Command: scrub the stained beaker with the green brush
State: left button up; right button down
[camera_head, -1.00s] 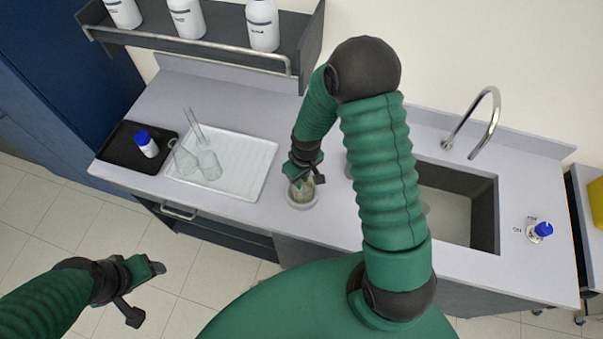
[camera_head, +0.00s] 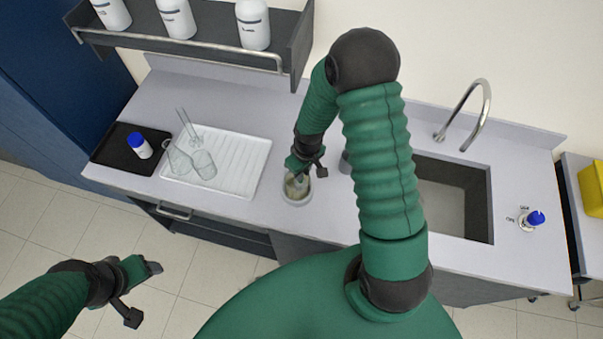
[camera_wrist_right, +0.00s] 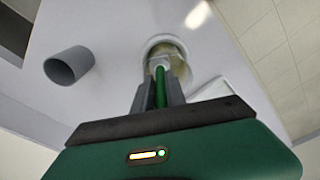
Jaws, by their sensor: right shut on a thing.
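The stained beaker (camera_head: 297,187) stands upright in a pale round holder near the counter's front edge, with a yellowish-brown stain on its glass. It also shows in the right wrist view (camera_wrist_right: 174,60). My right gripper (camera_head: 303,167) is above the beaker, shut on the green brush. The brush's green handle (camera_wrist_right: 160,88) runs between the fingers, and its pale head is inside the beaker's mouth. How deep the head sits is hard to tell. My left gripper (camera_head: 143,290) hangs over the floor at the lower left, open and empty.
A grey cup (camera_wrist_right: 69,65) stands beside the beaker. A white drying rack (camera_head: 240,165) with glassware and a black tray (camera_head: 112,150) with a blue-capped bottle (camera_head: 140,146) lie left. The sink (camera_head: 455,200) and faucet (camera_head: 486,100) are right. A bottle shelf (camera_head: 200,40) hangs above.

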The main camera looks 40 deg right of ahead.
jog(key=shift+w+f, duration=0.1)
jog(key=shift+w, duration=0.45)
jog(key=shift+w+a, duration=0.2)
jog(key=shift+a, duration=0.3)
jog(key=shift+s+r, duration=0.35)
jog(key=shift+s, duration=0.25)
